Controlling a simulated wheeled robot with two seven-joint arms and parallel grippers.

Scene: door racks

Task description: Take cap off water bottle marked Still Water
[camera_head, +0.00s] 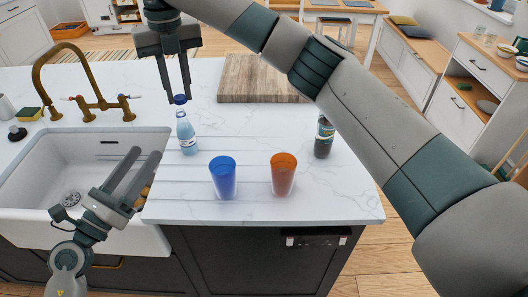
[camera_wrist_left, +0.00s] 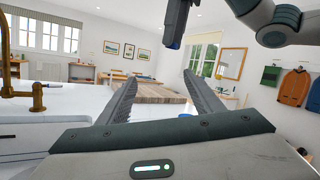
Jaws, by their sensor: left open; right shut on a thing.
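A clear water bottle (camera_head: 187,138) with a pale blue label stands upright on the white counter, right of the sink; its label text is too small to read. My right gripper (camera_head: 180,99) reaches down from above and is shut on a small blue cap (camera_head: 180,100). The cap is at the bottle's top and seems just above the neck; I cannot tell surely whether they touch. My left gripper (camera_head: 146,153) is open and empty, low over the sink's right edge. Its spread fingers (camera_wrist_left: 160,77) also show in the left wrist view.
A blue cup (camera_head: 223,177), an orange cup (camera_head: 283,174) and a dark bottle (camera_head: 324,139) stand on the counter to the right. A wooden board (camera_head: 258,79) lies behind. The sink (camera_head: 95,150) and brass tap (camera_head: 88,92) are at the left.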

